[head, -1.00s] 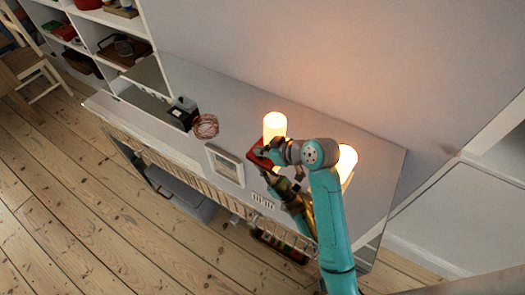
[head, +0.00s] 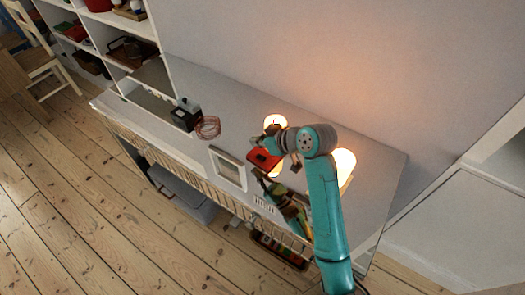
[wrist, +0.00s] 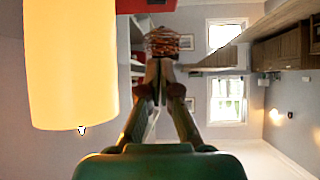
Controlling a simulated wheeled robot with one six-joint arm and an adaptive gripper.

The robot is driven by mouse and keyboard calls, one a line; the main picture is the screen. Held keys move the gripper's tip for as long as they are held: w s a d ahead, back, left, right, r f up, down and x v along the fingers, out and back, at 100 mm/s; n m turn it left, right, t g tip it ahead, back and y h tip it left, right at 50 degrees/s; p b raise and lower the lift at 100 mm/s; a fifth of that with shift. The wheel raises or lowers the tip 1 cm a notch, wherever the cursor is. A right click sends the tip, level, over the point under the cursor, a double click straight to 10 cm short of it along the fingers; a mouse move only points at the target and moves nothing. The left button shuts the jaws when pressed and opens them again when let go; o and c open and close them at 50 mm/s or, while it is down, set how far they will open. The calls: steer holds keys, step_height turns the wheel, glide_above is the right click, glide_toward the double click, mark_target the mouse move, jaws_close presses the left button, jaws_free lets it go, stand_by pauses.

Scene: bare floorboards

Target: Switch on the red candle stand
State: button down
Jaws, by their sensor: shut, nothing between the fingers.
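The red candle stand (head: 264,160) is on the white console top, partly behind my arm. A glowing pale candle (head: 275,122) shows beside it. In the wrist view the lit candle (wrist: 70,70) is large at the left, with a red part of the stand (wrist: 146,5) at the top edge. My gripper (wrist: 158,72) is shut and empty, with its fingers together to the right of the candle and apart from it in the picture. I cannot see a switch.
A second lit candle (head: 343,165) stands right of my arm, partly hidden. A framed picture (head: 228,168), a copper wire bowl (head: 207,127) and a dark box (head: 185,115) are to the left on the console (head: 140,115). The wall is close behind; open floor lies in front.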

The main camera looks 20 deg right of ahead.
steer(key=w+r+v, duration=0.1)
steer(key=v, duration=0.8)
steer(key=shift+a+r, duration=0.3)
steer(key=shift+r, duration=0.1)
steer(key=shift+s, duration=0.1)
